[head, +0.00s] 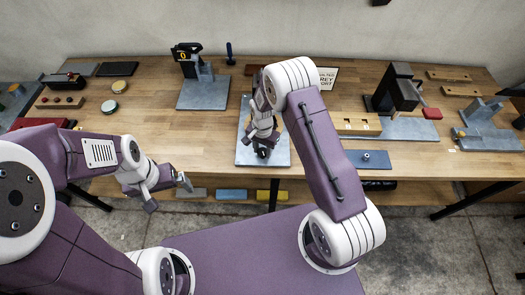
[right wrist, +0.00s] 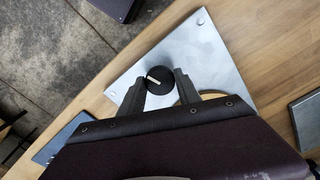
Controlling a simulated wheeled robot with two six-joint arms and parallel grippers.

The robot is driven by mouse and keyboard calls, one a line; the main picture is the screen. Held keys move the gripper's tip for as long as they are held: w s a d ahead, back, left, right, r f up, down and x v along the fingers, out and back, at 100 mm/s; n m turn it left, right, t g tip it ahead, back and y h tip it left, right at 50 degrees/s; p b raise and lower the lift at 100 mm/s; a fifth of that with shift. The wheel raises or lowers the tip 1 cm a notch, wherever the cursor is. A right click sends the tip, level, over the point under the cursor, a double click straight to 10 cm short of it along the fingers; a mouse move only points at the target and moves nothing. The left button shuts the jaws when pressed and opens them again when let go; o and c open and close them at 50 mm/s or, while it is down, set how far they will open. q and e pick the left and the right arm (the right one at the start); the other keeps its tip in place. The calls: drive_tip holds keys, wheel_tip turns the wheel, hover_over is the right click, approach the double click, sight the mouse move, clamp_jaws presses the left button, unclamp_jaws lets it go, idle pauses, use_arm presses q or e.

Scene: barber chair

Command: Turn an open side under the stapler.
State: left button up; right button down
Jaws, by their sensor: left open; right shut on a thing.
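A grey plate (head: 281,158) with bolts at its corners lies at the middle front of the bench; it also shows in the right wrist view (right wrist: 203,50). A black round knob (right wrist: 157,79) with a white mark is on it. My right gripper (head: 263,148) is shut on this knob, a finger on each side, as the right wrist view (right wrist: 157,86) shows. A tan round piece (right wrist: 206,95) is partly hidden behind my gripper. My left gripper (head: 169,194) is open and empty before the bench's front edge. I cannot tell for certain which device is the stapler; my right arm hides part of the fixture.
A dark upright machine (head: 400,85) stands at right, with a wooden tray (head: 357,124) and blue-grey plate (head: 368,159) nearby. The wooden bench (head: 155,120) is clear between the left items and the middle plate.

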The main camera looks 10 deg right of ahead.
sight(262, 151)
drive_tip(key=n, duration=0.3)
drive_tip(key=shift+w+n+b, duration=0.1)
drive_tip(key=shift+n+b, duration=0.2)
drive_tip(key=shift+b, duration=0.1)
drive_tip(key=n, duration=0.3)
drive_tip(key=shift+n+b, duration=0.3)
drive_tip(key=shift+b, duration=0.05)
drive_tip(key=n+b, duration=0.1)
drive_tip(key=n, duration=0.5)
drive_tip(key=shift+n, duration=0.3)
drive_tip(key=shift+r, duration=0.1)
drive_tip(key=c, duration=0.9)
unclamp_jaws()
wheel_tip(262, 151, up, 8)
drive_tip(key=shift+r+b, duration=0.2)
drive_tip(key=shift+b, duration=0.55)
drive_tip(key=shift+r, duration=0.25)
